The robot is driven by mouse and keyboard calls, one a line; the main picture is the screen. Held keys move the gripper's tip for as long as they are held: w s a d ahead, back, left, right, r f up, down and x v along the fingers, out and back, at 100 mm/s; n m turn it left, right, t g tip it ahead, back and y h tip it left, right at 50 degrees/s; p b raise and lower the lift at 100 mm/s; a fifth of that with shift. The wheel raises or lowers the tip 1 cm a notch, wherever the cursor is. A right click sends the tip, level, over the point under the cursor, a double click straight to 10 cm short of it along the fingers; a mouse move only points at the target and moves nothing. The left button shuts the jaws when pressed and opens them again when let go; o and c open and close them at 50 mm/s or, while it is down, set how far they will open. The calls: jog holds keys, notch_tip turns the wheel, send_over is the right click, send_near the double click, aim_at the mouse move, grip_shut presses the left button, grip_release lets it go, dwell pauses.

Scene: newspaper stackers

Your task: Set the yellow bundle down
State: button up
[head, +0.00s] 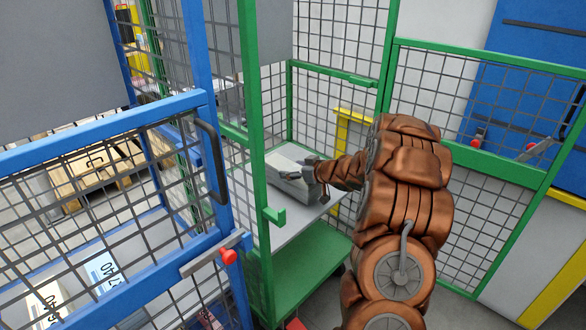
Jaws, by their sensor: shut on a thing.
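My gripper (312,172) is shut at the right end of a bundle (288,184) inside the green cage cart. The bundle is a grey block with a pale top; no clear yellow shows on it from here. It is at or just above the grey shelf (289,226) of the green cart (256,175). I cannot tell whether its underside touches the shelf. My gripper and wrist hide its right end, and the fingers are too small to make out clearly.
The green cart's mesh walls and posts stand close around my arm. A blue cage cart (110,128) on the left holds labelled bundles (101,271). A yellow frame (352,115) stands behind the green mesh. The shelf's front part is clear.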

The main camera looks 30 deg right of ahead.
aim_at(306, 193)
jog(key=shift+f, duration=0.6)
jog(key=shift+f, duration=0.1)
jog(key=o, duration=1.8)
jog(key=shift+f, duration=0.1)
jog(key=shift+s+d+r, duration=0.1)
jog(key=shift+s+r, duration=0.2)
jog(key=p+v, duration=0.2)
jog(key=v, duration=0.9)
jog(key=shift+s, duration=0.2)
